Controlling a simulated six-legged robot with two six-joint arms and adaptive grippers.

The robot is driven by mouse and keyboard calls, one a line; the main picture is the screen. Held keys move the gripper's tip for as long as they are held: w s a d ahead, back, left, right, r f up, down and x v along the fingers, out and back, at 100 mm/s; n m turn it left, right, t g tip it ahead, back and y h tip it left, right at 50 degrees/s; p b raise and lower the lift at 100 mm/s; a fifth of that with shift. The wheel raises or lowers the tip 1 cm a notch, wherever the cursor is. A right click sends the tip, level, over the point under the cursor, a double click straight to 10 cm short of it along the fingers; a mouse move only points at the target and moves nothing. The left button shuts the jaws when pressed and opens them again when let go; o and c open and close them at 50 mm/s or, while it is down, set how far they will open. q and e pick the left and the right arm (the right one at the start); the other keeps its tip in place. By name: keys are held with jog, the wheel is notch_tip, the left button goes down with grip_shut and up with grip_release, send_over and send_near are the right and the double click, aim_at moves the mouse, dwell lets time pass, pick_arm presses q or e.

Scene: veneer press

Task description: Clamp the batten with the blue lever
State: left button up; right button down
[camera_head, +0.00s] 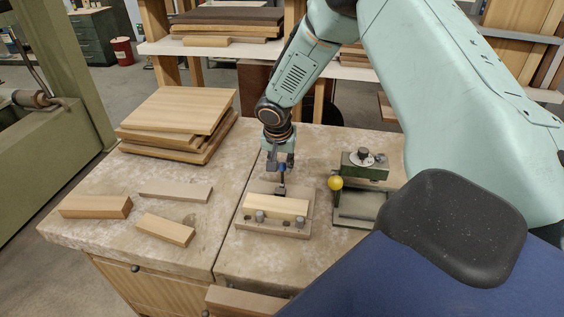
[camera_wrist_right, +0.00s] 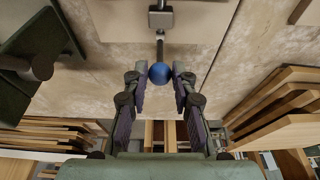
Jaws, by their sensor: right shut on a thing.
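The pale batten (camera_head: 275,206) lies on a wooden fixture board (camera_head: 265,230) with pegs along its near side, in the middle of the bench. The blue lever (camera_head: 282,168) stands up behind the batten, its ball knob largely hidden by my gripper in the head view. My right gripper (camera_head: 279,163) comes down from above and is shut on the blue knob. In the right wrist view the blue knob (camera_wrist_right: 160,73) sits between the two fingertips, with its metal rod running on to the clamp. My left gripper is not in view.
A green device with a yellow ball (camera_head: 335,183) stands to the right of the fixture. Several loose wood blocks, such as one (camera_head: 95,207), and a stack of boards (camera_head: 180,112) lie on the left. A dark rounded shape covers the lower right.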

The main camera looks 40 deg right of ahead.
jog(key=c, duration=1.5)
grip_release()
jog(key=shift+c, duration=0.2)
jog(key=o, duration=0.3)
jog(key=shift+s+a+r, duration=0.1)
jog(key=shift+o, duration=0.2)
